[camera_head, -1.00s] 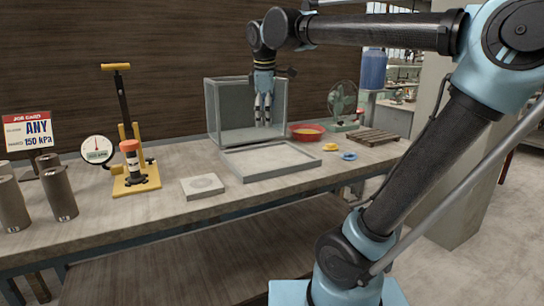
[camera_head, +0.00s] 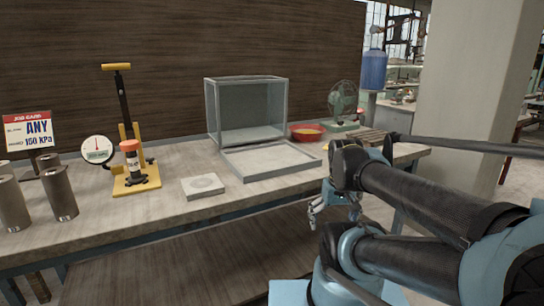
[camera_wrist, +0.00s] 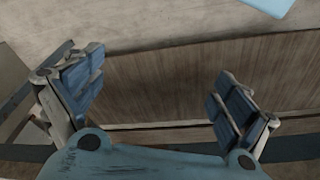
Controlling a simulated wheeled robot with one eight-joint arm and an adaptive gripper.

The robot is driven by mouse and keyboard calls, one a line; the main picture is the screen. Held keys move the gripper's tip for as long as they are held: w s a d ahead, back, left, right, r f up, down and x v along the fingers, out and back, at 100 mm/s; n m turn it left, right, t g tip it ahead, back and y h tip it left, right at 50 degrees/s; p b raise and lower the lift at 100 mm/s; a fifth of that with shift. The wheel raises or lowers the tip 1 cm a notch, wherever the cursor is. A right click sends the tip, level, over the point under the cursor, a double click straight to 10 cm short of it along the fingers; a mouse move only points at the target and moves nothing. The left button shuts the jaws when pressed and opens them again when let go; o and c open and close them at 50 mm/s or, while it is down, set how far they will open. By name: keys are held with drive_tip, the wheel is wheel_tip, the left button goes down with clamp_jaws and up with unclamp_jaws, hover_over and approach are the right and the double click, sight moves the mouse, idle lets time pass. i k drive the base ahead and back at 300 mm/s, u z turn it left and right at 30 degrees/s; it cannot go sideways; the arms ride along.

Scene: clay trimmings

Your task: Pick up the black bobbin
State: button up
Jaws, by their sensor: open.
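I cannot make out a black bobbin in either view; part of the bench's right end is hidden behind my arm in the head view. My gripper (camera_head: 330,213) hangs in front of the bench's front edge, at the right. In the wrist view my gripper (camera_wrist: 158,92) has its two blue-padded fingers wide apart, with nothing between them. Below it show brown wood-grained boards and a pale strip.
The bench (camera_head: 105,222) carries metal cylinders (camera_head: 58,193), a yellow hand pump (camera_head: 135,185), a gauge (camera_head: 97,150), a small grey slab (camera_head: 203,186), a shallow grey tray (camera_head: 245,175), a glass-sided box (camera_head: 247,110), a red bowl (camera_head: 307,132) and a green fan (camera_head: 342,100).

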sight(130, 147)
drive_tip(key=u, duration=1.65)
